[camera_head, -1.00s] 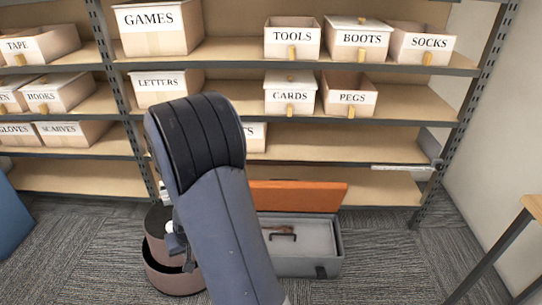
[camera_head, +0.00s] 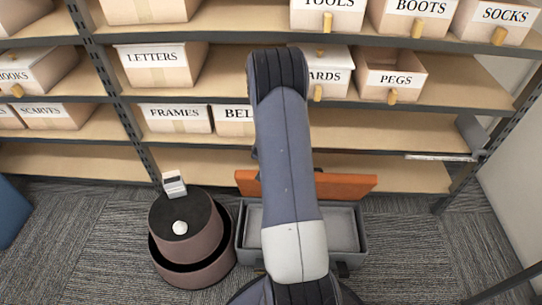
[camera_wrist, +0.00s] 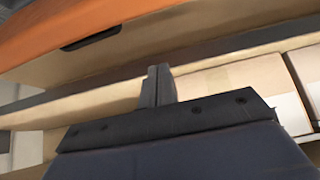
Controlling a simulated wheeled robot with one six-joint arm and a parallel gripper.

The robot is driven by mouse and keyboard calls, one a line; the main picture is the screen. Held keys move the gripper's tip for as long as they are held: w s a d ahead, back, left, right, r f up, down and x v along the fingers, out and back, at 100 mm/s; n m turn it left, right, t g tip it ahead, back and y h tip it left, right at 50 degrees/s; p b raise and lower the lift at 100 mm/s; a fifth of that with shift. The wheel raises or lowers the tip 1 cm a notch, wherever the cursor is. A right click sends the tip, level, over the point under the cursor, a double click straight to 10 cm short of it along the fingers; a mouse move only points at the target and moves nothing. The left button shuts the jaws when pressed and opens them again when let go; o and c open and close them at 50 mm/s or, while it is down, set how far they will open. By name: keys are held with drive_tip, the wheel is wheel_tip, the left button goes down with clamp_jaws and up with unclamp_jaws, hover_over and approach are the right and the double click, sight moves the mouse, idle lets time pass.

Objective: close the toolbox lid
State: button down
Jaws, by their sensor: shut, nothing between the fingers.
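The grey toolbox (camera_head: 344,231) stands on the carpet in front of the shelf unit in the head view. Its orange lid (camera_head: 345,186) is open and stands up along the back edge. My arm crosses in front of the toolbox and hides the middle of the lid and box. My gripper is hidden behind the arm in the head view. In the wrist view, my gripper (camera_wrist: 157,84) has its fingers together with nothing between them. An orange panel (camera_wrist: 80,22) with a dark slot, apparently the lid, fills the upper left there, apart from the fingers.
A round brown container (camera_head: 190,277) with a dark-topped piece and white knob stands close left of the toolbox. The shelf unit (camera_head: 190,163) with labelled boxes, such as PEGS (camera_head: 390,80), rises behind. A metal bar (camera_head: 440,157) juts along the shelf at right. Carpet right of the toolbox is clear.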

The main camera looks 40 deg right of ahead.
drive_tip(key=b+x, duration=0.1)
drive_tip(key=x, duration=0.1)
drive_tip(key=b+x, duration=0.1)
drive_tip(key=x, duration=0.2)
drive_tip(key=s+a+f+b+x, duration=0.1)
drive_tip(key=x, duration=0.1)
drive_tip(key=shift+w+d+f, duration=0.1)
drive_tip(key=shift+f, duration=0.1)
drive_tip(key=shift+s+a+f+b, duration=0.15)
drive_tip(key=shift+s+a+b, duration=0.65)
drive_tip(key=shift+s+b, duration=0.1)
